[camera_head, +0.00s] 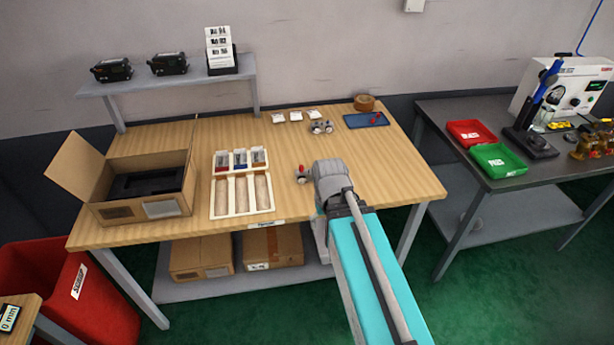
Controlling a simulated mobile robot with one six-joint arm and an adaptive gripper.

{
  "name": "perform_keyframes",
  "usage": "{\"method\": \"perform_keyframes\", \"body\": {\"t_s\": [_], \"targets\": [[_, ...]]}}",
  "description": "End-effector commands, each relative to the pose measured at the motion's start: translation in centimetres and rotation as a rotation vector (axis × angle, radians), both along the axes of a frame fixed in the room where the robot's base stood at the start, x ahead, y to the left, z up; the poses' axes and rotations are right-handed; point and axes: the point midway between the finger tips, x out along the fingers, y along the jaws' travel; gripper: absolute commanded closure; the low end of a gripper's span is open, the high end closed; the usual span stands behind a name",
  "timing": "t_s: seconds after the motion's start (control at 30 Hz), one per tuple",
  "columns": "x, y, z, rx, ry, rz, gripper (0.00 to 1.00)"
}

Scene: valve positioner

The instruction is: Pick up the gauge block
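A small piece with a label ending in "0 mm" (9,318) lies on a wooden surface at the lower left, cut off by the picture's left edge. It may be the gauge block; I cannot tell for sure. My arm reaches up from the bottom right of centre, and its grey joint is in front of the workbench. My gripper does not show in this view, so its opening and contents are hidden.
The workbench (397,180) holds an open cardboard box (118,212), a compartment tray (242,212), a small red-topped part (302,174) and a blue tray (355,121). A red bin (40,270) stands lower left. A grey table (440,118) is at right.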

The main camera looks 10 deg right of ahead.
Motion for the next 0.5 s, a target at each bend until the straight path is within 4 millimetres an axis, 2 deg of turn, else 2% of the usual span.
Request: {"method": "perform_keyframes", "body": {"t_s": [0.03,0.27,0.5], "targets": [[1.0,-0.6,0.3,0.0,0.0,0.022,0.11],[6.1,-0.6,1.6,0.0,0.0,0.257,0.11],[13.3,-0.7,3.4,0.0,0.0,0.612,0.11]]}}
